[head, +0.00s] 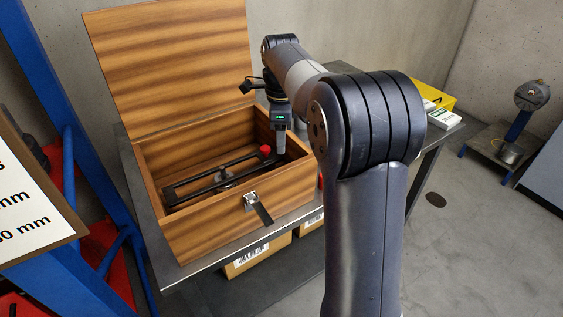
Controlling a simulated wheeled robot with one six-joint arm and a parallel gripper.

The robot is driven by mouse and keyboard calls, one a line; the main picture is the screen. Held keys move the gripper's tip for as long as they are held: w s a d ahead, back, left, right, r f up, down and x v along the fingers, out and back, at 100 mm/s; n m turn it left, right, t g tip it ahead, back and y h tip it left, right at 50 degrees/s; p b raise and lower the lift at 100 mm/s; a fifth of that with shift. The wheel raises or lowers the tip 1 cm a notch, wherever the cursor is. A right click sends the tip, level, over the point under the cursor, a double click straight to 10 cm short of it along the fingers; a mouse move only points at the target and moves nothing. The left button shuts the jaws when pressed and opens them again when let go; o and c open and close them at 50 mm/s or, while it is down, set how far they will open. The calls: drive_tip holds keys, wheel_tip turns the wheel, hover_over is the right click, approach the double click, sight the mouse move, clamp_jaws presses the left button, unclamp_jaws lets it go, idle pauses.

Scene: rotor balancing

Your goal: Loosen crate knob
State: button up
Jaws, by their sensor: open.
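The wooden crate (190,234) stands on a grey metal table with its lid (172,62) raised. Inside it a dark bar frame (212,172) lies across the crate, with a round metal part under its middle. A red knob (265,150) sits at the right end of the frame. My gripper (281,152) points down just to the right of the red knob, inside the crate's right part. It is open. The fingertips are small here, and I cannot tell whether they touch the knob.
A latch with a dark strap (256,204) hangs on the crate's front. Cardboard boxes (258,255) sit below the tabletop (180,274). A yellow box (433,94) and white boxes lie at the table's right end. A blue frame stands close on the left.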

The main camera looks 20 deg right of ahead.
wheel_tip(320, 180, down, 10)
drive_tip(key=shift+r, duration=0.25)
drive_tip(key=c, duration=1)
drive_tip(key=shift+o, duration=0.2)
